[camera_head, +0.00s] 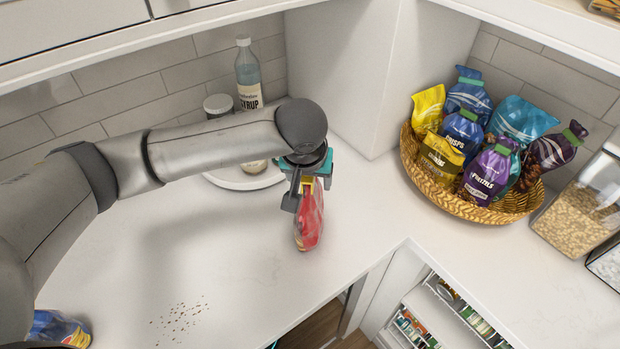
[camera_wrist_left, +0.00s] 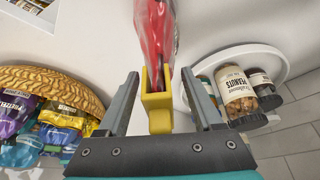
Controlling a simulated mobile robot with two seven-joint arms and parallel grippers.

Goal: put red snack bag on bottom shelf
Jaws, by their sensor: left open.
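The red snack bag (camera_head: 308,224) is upright on the white counter near its front edge, with a yellow clip at its top. In the left wrist view, the red bag (camera_wrist_left: 154,32) and its yellow clip (camera_wrist_left: 157,104) show between the two fingers. My left gripper (camera_head: 307,190) is open around the clip, with a gap on each side. My arm comes over the counter from the left. My right gripper is not in view. Shelves (camera_head: 452,318) with small packs show below the counter at the lower right; I cannot tell which is the bottom shelf.
A wicker basket (camera_head: 412,155) of several snack bags stands on the right. A syrup bottle (camera_head: 248,76) and jars on a white round tray (camera_head: 226,182) stand behind my arm. A blue bag (camera_head: 55,327) is at lower left, near crumbs (camera_head: 180,318). Clear grain containers (camera_head: 580,217) stand far right.

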